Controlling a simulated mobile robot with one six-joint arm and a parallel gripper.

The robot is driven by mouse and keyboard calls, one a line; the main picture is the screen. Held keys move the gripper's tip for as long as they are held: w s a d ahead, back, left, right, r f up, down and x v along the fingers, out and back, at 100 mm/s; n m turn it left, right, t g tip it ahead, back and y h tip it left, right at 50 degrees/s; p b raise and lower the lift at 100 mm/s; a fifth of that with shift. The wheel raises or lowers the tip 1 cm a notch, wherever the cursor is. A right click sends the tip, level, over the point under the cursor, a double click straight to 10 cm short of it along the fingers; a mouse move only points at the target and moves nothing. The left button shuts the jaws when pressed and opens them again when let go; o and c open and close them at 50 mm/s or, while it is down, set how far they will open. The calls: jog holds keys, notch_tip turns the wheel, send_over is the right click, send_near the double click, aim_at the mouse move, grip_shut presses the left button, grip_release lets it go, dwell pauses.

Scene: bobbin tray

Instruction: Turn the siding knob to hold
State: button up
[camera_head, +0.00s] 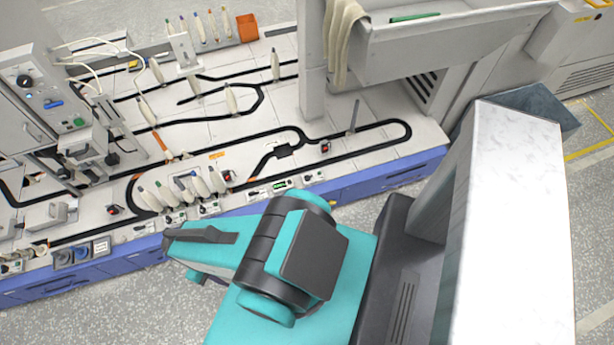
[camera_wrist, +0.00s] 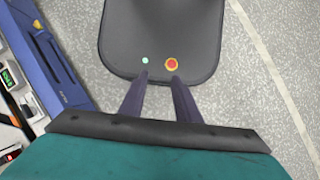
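Small control panels run along the front edge of the bench; one with small dark knobs (camera_head: 313,177) is at the right, and another (camera_head: 208,209) is further left. I cannot tell which control is the siding knob, and its setting is too small to read. My gripper (camera_wrist: 158,79) is open and empty in the wrist view, its two dark fingers apart. It points down in front of the bench, away from the panels. In the head view my arm hangs over the floor before the blue bench front, and its fingertips are not clear.
The bench (camera_head: 365,163) carries black track loops, several bobbins standing upright and an orange bin (camera_head: 247,28). A grey cabinet (camera_head: 22,108) with a dial and buttons stands at the left. A post and a shelf (camera_head: 450,35) rise at the back right. Floor in front is clear.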

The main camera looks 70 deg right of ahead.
jog(key=w+d+f+n+t+b, duration=0.1)
jog(key=w+d+f+n+b, duration=0.2)
jog(key=d+b, duration=0.5)
jog(key=w+d+f+t+b, duration=0.1)
jog(key=w+d+f+b, duration=0.1)
jog(key=w+d+b, duration=0.6)
jog(key=w+d+f+n+b, duration=0.1)
jog(key=d+f+n+b, duration=0.15)
jog(key=d+b, duration=0.6)
jog(key=r+n+h+b, duration=0.1)
jog(key=n+h+b, duration=0.2)
jog(key=b, duration=1.4)
send_over(308, 176)
jog(key=w+a, duration=0.4)
jog(key=w, duration=0.1)
jog(key=shift+s+d+r+m, duration=0.1)
jog(key=shift+s+r+m, duration=0.1)
jog(key=shift+s+m, duration=0.05)
jog(key=shift+f, duration=0.15)
jog(key=b+x, duration=0.5)
jog(key=x, duration=0.8)
jog(key=shift+s+f, duration=0.15)
jog(key=shift+f, duration=0.15)
